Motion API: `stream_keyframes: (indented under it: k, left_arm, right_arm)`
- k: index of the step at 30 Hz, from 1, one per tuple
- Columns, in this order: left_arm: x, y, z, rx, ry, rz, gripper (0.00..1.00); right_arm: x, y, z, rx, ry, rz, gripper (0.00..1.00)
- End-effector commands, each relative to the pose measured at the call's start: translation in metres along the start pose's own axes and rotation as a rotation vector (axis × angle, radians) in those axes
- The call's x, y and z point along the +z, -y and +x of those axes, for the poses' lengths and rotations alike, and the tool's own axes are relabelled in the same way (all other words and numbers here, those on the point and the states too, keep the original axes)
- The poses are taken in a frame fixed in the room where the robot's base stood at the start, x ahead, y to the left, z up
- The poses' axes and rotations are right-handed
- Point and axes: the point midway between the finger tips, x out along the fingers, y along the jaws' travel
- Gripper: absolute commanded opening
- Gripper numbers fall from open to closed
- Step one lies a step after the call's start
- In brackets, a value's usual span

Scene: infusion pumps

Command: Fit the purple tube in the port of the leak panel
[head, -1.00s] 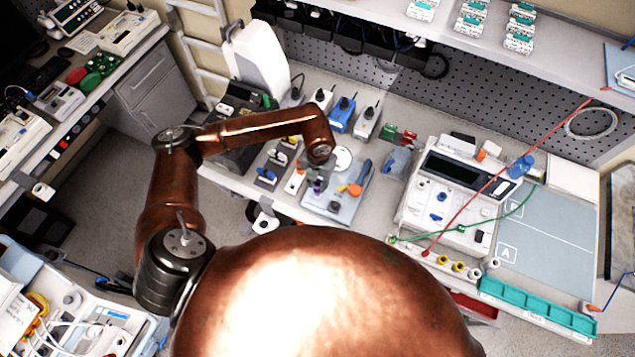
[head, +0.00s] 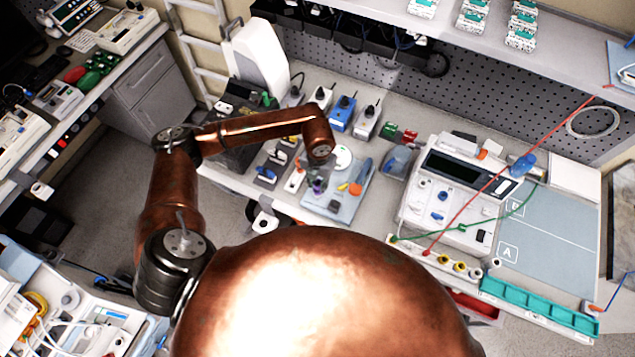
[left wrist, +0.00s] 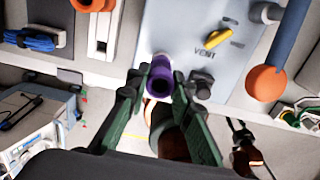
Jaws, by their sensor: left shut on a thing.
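The leak panel (head: 347,208) is a light blue-grey plate at the front edge of the bench; in the left wrist view the panel (left wrist: 175,30) carries the word VENT and a yellow lever. The purple tube (left wrist: 160,82) shows its dark round opening between my left fingers, over the panel's lower edge. It also shows small in the head view (head: 318,187). My left gripper (left wrist: 158,88) is shut on the purple tube. The port is not distinguishable, and I cannot tell whether the tube touches it. My right gripper is not in view.
An orange ball-ended blue handle (left wrist: 267,83) stands right of the tube. A dark knob (left wrist: 200,88) is close beside the right finger. Small pumps (head: 342,115) stand behind the panel. A white device (head: 455,190) with red and green leads is to the right.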

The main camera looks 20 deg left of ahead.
Motion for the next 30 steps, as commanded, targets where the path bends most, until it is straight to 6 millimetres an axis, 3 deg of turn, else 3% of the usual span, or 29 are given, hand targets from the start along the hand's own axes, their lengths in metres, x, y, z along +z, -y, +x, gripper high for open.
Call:
stream_keyframes:
  k: [12,13,21,27,30]
  left_arm:
    - [0.0001,0.0000,0.0011,0.000,0.000,0.000,0.02]
    - [0.0001,0.0000,0.0011,0.000,0.000,0.000,0.23]
    - [0.0001,-0.0001,0.0012,0.000,0.000,0.000,0.41]
    - [0.0000,-0.0001,0.0013,0.000,0.000,0.000,0.42]
    - [0.0000,-0.0001,0.0013,0.000,0.000,0.000,0.49]
  right_arm:
    - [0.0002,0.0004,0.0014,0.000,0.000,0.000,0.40]
    - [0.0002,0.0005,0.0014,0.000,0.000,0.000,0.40]
    - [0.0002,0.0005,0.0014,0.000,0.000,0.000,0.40]
    - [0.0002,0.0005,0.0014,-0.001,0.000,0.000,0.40]
    - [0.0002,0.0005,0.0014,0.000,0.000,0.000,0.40]
